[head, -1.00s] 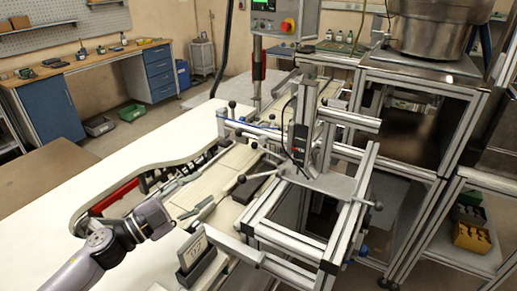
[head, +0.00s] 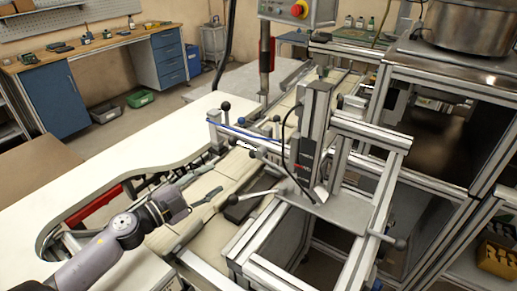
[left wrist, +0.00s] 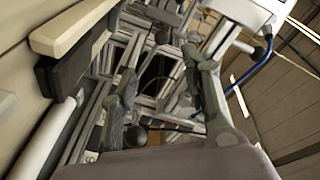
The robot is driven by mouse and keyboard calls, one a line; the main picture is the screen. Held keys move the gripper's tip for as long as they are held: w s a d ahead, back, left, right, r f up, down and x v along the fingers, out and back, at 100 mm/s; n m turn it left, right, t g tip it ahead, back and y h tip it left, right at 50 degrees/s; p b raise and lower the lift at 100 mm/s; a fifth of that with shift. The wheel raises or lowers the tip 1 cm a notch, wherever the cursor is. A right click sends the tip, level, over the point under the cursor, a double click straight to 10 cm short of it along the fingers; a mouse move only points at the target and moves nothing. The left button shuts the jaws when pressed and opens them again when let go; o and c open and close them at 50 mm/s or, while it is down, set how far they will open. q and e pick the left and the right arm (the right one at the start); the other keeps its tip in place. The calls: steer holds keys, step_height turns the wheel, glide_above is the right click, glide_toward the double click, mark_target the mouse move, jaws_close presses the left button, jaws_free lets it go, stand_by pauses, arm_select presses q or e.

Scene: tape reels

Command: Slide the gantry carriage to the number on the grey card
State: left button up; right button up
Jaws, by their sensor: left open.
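The gantry carriage is a grey metal plate (head: 343,214) with an upright column (head: 314,125) on an aluminium frame, right of centre in the head view. A black cable hangs by the column. My left gripper (head: 205,199) is open over the conveyor, left of the carriage and apart from it. Its two fingers also show spread in the left wrist view (left wrist: 167,82), with nothing between them and frame bars beyond. The grey card's number cannot be read now. My right gripper is not in view.
The conveyor (head: 228,172) runs diagonally beside a white table (head: 120,157). Lever handles with dark knobs stick out around the frame (head: 247,246). A steel bowl (head: 470,35) stands on the machine at right. A control box (head: 297,10) hangs above.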

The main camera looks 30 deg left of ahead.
mark_target(250, 156)
arm_select(q)
steer(key=shift+w+d+r, duration=0.2)
steer(key=shift+w, duration=0.15)
steer(key=p+x, duration=0.3)
steer(key=x, duration=0.7)
steer(key=shift+w+d+r, duration=0.15)
steer(key=shift+w+d, duration=0.05)
steer(key=shift+w, duration=0.05)
steer(key=x, duration=0.3)
steer(key=shift+w+d, duration=0.1)
steer(key=shift+w, duration=0.25)
steer(key=shift+w+d, duration=0.2)
steer(key=shift+w, duration=0.3)
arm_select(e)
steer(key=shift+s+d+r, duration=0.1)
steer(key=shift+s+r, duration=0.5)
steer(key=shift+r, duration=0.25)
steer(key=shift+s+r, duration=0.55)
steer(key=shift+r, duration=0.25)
arm_select(q)
steer(key=shift+c, duration=0.3)
jaws_close()
